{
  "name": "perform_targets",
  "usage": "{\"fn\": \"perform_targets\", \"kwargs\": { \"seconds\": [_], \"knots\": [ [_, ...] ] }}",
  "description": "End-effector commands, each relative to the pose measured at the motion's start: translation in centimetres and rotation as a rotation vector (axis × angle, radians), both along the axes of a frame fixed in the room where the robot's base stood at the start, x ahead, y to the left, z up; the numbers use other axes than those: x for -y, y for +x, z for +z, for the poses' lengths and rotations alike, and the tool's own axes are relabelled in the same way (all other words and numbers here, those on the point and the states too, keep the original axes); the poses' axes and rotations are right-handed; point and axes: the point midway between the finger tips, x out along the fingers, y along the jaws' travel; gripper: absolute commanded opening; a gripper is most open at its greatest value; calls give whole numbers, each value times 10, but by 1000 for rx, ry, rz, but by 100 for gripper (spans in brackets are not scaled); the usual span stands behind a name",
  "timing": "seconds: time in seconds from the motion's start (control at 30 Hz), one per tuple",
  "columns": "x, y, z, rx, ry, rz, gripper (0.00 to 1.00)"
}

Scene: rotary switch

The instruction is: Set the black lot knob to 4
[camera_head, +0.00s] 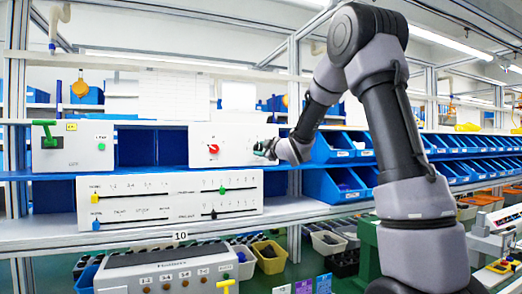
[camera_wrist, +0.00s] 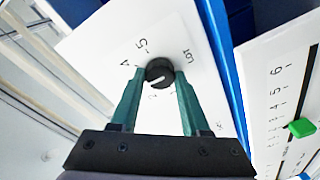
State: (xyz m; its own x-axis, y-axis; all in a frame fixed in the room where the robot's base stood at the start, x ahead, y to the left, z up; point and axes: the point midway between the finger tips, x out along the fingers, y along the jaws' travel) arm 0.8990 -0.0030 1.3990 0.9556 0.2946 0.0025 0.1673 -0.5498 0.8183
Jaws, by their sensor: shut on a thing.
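The black lot knob (camera_wrist: 159,71) shows in the wrist view on a white panel, beside the printed word LOT. Printed digits stand around it, with 5 at its upper left and another mark at its left. In the head view my gripper (camera_head: 266,150) is at the right part of the white switch box (camera_head: 235,133) and hides the black knob.
A red knob (camera_head: 213,149) sits on the same box, left of my gripper. Below is a white slider panel (camera_head: 150,200); its green slider (camera_wrist: 301,127) shows at the wrist view's right. Blue bins (camera_head: 335,146) stand right of the box.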

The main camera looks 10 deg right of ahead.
Motion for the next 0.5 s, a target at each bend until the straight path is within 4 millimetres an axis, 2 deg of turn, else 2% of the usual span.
{"fn": "perform_targets", "kwargs": {
  "seconds": [0.27, 0.5],
  "knots": [
    [1, 0, -1, -29, 136, -1, 0],
    [1, 0, -2, -69, 335, -1, 0]
  ]
}}
